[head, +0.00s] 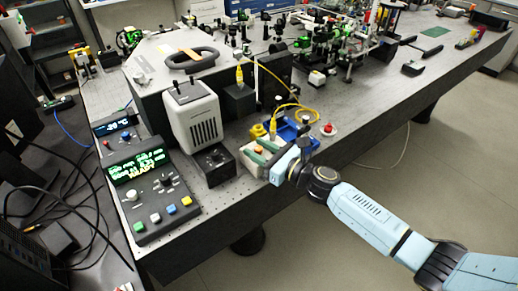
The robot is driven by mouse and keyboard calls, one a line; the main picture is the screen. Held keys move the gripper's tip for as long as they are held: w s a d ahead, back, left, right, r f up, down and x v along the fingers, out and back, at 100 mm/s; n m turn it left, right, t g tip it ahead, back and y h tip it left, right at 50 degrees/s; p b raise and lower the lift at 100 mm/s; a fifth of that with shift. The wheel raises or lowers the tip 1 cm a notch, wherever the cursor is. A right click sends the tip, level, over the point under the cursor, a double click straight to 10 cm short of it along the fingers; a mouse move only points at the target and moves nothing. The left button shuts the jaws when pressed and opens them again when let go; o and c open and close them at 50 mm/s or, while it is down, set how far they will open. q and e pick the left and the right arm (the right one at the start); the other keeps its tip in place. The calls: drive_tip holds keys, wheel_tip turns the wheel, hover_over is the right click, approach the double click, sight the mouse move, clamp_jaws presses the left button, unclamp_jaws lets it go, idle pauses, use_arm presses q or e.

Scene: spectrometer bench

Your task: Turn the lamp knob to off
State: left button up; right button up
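The lamp is a light grey vented housing (196,120) on the bench. A small black box stands at its front right foot, with a round dark knob (214,157) on it; the knob's pointer and marks are too small to read. My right gripper (258,153) is to the right of this black box, apart from the knob. Its two greenish fingers look spread, over a pale box with an orange spot. I cannot tell whether they touch that box. My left gripper is not in view.
A control panel with a green display (138,168) and coloured buttons stands left of the lamp. A blue tray (292,131), yellow cable (290,106) and red button (328,129) are near my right gripper. Optics crowd the back; the bench's front edge is close.

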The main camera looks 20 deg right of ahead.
drive_tip(key=v, duration=1.3)
drive_tip(key=shift+s+b, duration=0.2)
drive_tip(key=shift+b, duration=0.1)
drive_tip(key=shift+d, duration=0.1)
drive_tip(key=s+d+f+n+g+h, duration=0.2)
drive_tip(key=s+f+n, duration=0.2)
drive_tip(key=f, duration=0.6)
drive_tip(key=s+d+f+n+g+h, duration=0.1)
drive_tip(key=s+f+n+g+h, duration=0.25)
drive_tip(key=f, duration=0.75)
drive_tip(key=s+d+f+n+g+h, duration=0.15)
drive_tip(key=s+f+n, duration=0.35)
drive_tip(key=f, duration=0.5)
drive_tip(key=s+a+f+n+g+h, duration=0.1)
drive_tip(key=s+f+n+g, duration=0.1)
drive_tip(key=s+f+n, duration=0.3)
drive_tip(key=s+f+n+g+h, duration=0.1)
drive_tip(key=s+f+n, duration=0.5)
drive_tip(key=s, duration=0.7)
drive_tip(key=s+a+f+n+g+h, duration=0.1)
drive_tip(key=s+f+n+g, duration=0.2)
drive_tip(key=s, duration=0.7)
wheel_tip(320, 180, down, 2)
drive_tip(key=n, duration=0.4)
drive_tip(key=shift+a+f+n+g+h, duration=0.25)
drive_tip(key=shift+a+n+g+h, duration=0.05)
drive_tip(key=shift+a+n, duration=0.05)
